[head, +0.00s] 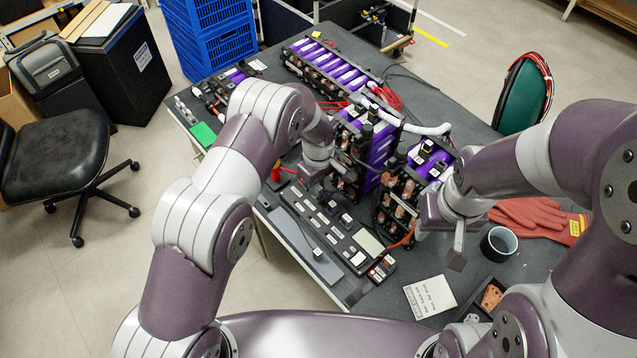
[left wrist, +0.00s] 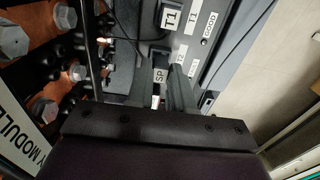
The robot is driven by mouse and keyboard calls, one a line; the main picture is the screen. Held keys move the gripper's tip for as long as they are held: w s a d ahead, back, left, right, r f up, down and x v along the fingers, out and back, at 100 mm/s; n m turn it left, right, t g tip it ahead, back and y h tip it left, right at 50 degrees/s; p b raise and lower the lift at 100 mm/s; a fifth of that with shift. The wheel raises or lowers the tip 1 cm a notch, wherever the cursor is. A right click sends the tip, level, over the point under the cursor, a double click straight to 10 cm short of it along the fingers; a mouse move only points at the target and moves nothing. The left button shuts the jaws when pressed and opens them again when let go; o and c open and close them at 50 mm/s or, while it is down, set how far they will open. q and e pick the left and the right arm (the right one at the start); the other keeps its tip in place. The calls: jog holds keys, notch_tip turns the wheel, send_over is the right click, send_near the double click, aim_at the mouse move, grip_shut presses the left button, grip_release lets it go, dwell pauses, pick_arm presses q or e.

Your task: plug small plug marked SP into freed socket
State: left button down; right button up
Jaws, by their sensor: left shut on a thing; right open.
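Which socket is free I cannot tell. My right gripper (head: 447,222) is open over the table, right of the modules.
Purple battery modules (head: 380,150) with copper busbars stand close behind and right of my left gripper. A black mug (head: 498,244), red gloves (head: 535,215) and a printed card (head: 430,297) lie to the right. Cables run over the modules.

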pick_arm(q)
jog(key=shift+f, duration=0.5)
jog(key=shift+f+b, duration=0.2)
jog(key=shift+b, duration=0.15)
jog(key=c, duration=0.9)
grip_release()
jog(key=shift+r, duration=0.15)
notch_tip(320, 180, up, 6)
jog(key=p, duration=0.4)
